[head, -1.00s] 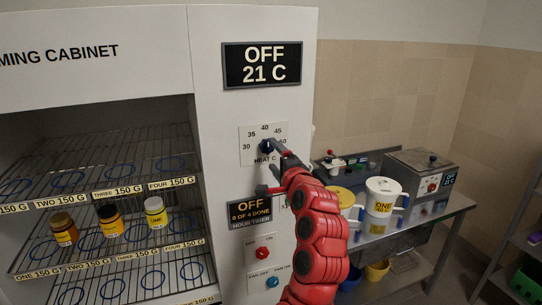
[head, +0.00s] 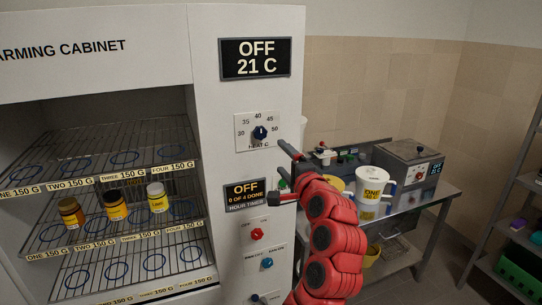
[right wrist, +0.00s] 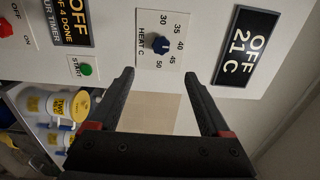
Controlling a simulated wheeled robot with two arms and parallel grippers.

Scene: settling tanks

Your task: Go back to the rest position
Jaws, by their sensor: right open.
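My right gripper (head: 277,172) is open and empty, in front of the warming cabinet's control panel. The display (head: 255,59) reads OFF, 21 C. My left gripper is out of view.
The hour timer (head: 246,195) reads OFF; a red switch (head: 257,234) sits below it. Several jars stand on the cabinet's middle wire shelf (head: 185,210). At right, a steel table (head: 432,196) holds jugs and a heater box (head: 408,165). Shelving stands far right.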

